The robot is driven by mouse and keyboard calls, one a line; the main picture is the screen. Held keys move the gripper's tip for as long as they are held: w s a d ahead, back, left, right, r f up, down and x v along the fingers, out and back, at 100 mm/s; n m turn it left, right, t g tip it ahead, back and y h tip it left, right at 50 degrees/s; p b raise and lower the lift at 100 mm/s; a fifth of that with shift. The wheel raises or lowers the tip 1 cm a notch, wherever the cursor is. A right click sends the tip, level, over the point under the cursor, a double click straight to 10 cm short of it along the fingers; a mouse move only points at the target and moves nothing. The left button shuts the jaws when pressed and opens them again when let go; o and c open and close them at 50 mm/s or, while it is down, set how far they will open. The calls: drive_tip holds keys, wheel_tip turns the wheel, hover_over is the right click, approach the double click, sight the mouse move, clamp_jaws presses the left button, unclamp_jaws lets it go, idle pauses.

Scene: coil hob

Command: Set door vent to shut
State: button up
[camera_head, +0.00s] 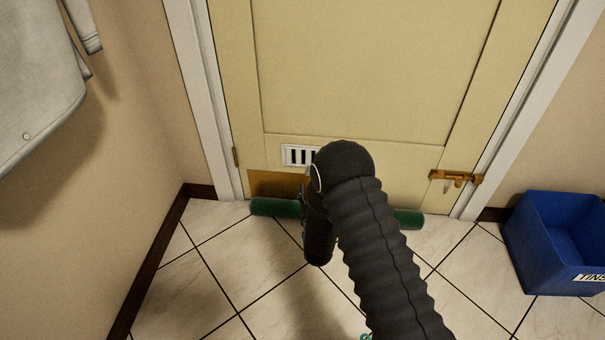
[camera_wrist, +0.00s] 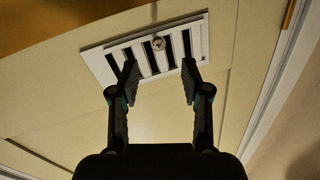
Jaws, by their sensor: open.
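The door vent (camera_head: 298,155) is a white slotted plate low on the cream door, partly hidden behind my arm in the head view. In the wrist view the vent (camera_wrist: 153,73) shows dark open slots between white bars. A small round knob (camera_wrist: 158,43) sits near the edge of its slotted part. My gripper (camera_wrist: 157,75) is open and empty, its two fingertips spread in front of the vent, with the knob beyond and between them. I cannot tell whether the fingertips touch the plate. In the head view my gripper is mostly hidden behind my arm.
A brass plate (camera_head: 277,184) is at the door's bottom, with a green draught roll (camera_head: 275,207) on the floor along it. A brass bolt (camera_head: 456,178) is at the door's right edge. A blue crate (camera_head: 545,255) stands at right. A pale garment (camera_head: 35,75) hangs at left.

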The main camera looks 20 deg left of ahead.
drive_tip(key=x, duration=0.8)
drive_tip(key=shift+w+b, duration=0.1)
drive_tip(key=shift+b, duration=0.25)
clamp_jaws()
drive_tip(key=shift+d, duration=0.1)
